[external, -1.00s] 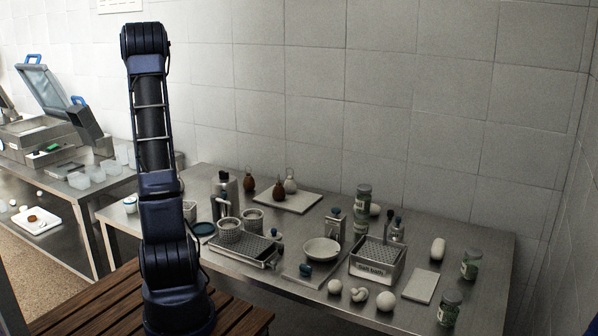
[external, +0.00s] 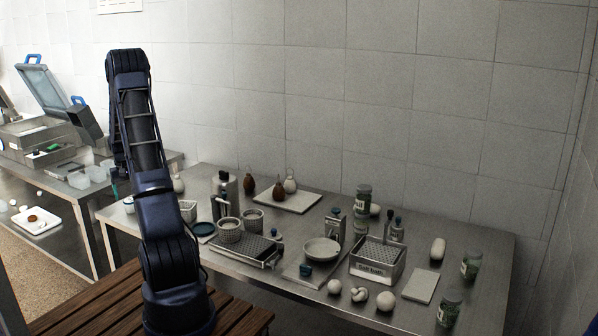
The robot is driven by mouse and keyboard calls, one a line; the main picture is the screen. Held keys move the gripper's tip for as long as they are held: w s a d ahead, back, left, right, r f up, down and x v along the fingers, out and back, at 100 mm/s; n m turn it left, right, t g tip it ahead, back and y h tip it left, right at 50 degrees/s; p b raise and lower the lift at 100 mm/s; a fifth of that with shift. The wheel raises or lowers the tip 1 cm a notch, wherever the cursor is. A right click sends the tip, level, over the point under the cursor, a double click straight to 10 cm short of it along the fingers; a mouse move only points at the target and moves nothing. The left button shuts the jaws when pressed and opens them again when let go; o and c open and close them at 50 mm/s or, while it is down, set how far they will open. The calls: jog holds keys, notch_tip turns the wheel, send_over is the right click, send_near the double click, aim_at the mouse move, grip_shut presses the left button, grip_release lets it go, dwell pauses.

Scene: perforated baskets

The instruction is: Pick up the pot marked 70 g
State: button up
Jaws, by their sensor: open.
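No 70 g mark is readable at this size, so I cannot tell which pot carries it. Glass jars with green labels stand on the steel table: two stacked at the back (external: 363,197), one at the right (external: 470,266) and one at the front right corner (external: 450,308). A small white pot (external: 129,205) stands at the table's left end. My arm is folded, its elbow high. My gripper (external: 114,186) shows only as a dark end beside the arm's left edge, above the table's left end; the rest is hidden. It is open, with nothing seen in it.
Perforated baskets (external: 229,231) stand by a perforated tray (external: 246,251). A labelled box (external: 377,270), a shallow bowl (external: 321,250), pale round objects (external: 385,301) and a white board with flasks (external: 300,203) crowd the steel table (external: 480,233). A wooden slatted bench (external: 95,313) lies in front.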

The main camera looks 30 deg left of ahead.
jog(key=shift+d+f, duration=0.1)
jog(key=shift+f, duration=2.6)
jog(key=c, duration=1.1)
